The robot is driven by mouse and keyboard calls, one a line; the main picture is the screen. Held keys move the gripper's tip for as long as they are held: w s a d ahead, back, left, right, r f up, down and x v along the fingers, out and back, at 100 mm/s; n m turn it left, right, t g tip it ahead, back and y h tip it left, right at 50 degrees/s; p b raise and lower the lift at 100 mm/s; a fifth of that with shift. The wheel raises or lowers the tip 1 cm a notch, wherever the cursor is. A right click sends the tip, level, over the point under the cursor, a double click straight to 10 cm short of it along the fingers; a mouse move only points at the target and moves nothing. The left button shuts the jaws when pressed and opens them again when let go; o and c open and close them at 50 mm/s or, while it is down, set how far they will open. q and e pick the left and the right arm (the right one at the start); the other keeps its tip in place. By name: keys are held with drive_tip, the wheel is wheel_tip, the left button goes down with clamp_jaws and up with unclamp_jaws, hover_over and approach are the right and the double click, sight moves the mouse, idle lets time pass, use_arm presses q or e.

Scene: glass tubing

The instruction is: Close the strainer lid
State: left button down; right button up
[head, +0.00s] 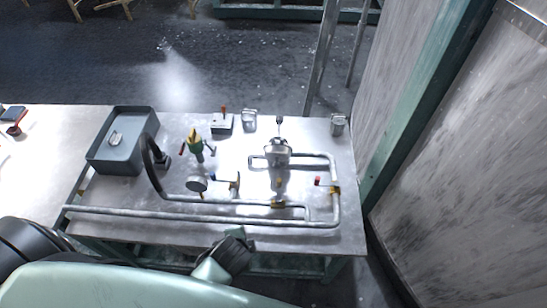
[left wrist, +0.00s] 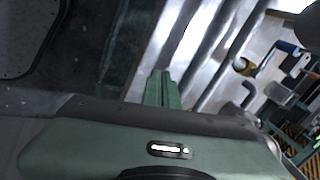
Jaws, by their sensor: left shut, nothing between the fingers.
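The metal strainer (head: 277,157) stands on the pipe loop at the right part of the steel table in the head view. A thin upright part with a dark tip (head: 279,121) rises just behind it; I cannot tell whether this belongs to the lid or how far the lid is open. My left gripper (head: 240,236) is low at the table's front edge, well apart from the strainer. In the left wrist view its green fingers (left wrist: 162,88) are together and empty. My right gripper is not in view.
Metal pipes (head: 180,215) run along the table's front. A grey bin (head: 104,160), a gauge (head: 197,184), a green-and-yellow valve (head: 195,145) and a red-handled part (head: 319,181) share the table. A grey wall (head: 470,190) and green post stand at the right.

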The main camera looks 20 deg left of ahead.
use_arm(q)
drive_tip(key=w+d+r+m+t+y+p, duration=0.1)
drive_tip(key=w+d+r+m+t, duration=0.2)
drive_tip(key=w+r+m, duration=0.6)
drive_tip(key=w+d+r+m+t+y+p, duration=0.1)
drive_tip(key=w+d+r+m+t+p, duration=0.25)
drive_tip(key=m, duration=0.85)
drive_tip(key=b, duration=0.2)
approach(277, 156)
drive_tip(key=f, duration=0.2)
drive_tip(key=w+f, duration=0.1)
drive_tip(key=f, duration=0.1)
drive_tip(key=shift+a, duration=0.3)
drive_tip(key=shift+w+a+r+p, duration=0.15)
drive_tip(key=shift+w+a+p, duration=0.1)
drive_tip(key=shift+w, duration=0.4)
drive_tip(key=shift+w+a+r+p, duration=0.15)
drive_tip(key=shift+w+p, duration=0.15)
drive_tip(key=shift+w, duration=0.35)
drive_tip(key=shift+w+a+r+p, duration=0.15)
drive_tip(key=shift+w+p, duration=0.1)
drive_tip(key=shift+w, duration=0.4)
